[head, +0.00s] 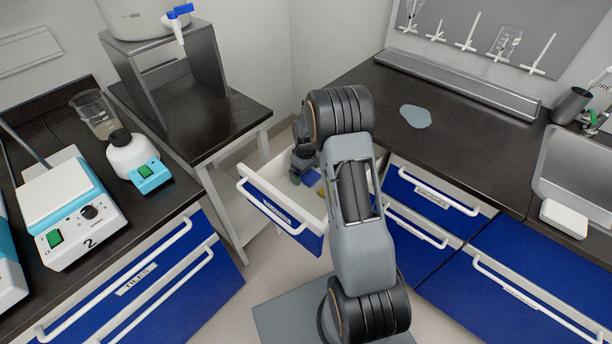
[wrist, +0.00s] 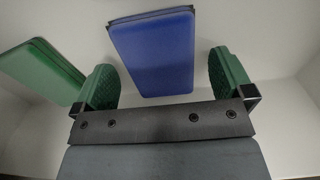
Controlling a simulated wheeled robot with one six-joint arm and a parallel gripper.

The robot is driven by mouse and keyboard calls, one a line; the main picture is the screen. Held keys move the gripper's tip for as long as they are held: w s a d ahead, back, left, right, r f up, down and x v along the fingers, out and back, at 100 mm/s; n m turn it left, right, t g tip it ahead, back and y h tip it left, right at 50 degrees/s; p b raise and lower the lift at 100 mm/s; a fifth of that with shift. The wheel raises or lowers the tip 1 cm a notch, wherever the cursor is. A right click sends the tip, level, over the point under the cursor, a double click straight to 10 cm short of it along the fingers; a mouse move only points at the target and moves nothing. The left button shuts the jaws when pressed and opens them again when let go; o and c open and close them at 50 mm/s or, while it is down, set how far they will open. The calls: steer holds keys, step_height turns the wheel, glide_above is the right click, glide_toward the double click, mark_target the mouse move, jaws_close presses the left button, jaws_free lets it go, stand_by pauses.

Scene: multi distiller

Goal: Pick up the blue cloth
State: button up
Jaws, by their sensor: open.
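The blue cloth (wrist: 152,55) is a folded blue rectangle lying inside a white drawer in the wrist view. In the head view a small blue patch of it (head: 311,177) shows in the open drawer (head: 262,209), partly hidden by my arm. My gripper (wrist: 165,82) is open, with one green padded finger on each side of the cloth's near end. The fingers look apart from the cloth, and nothing is held. In the head view my gripper (head: 299,172) reaches down into the drawer.
A folded green cloth (wrist: 42,72) lies left of the blue one in the drawer. Drawer walls enclose the gripper. A dark counter (head: 440,130) with a grey-blue puddle-like patch (head: 415,116) is at right; a stirrer (head: 75,209) stands on the left counter.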

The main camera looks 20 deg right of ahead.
steer(key=shift+f, duration=0.3)
steer(key=c, duration=1)
steer(key=shift+r, duration=0.1)
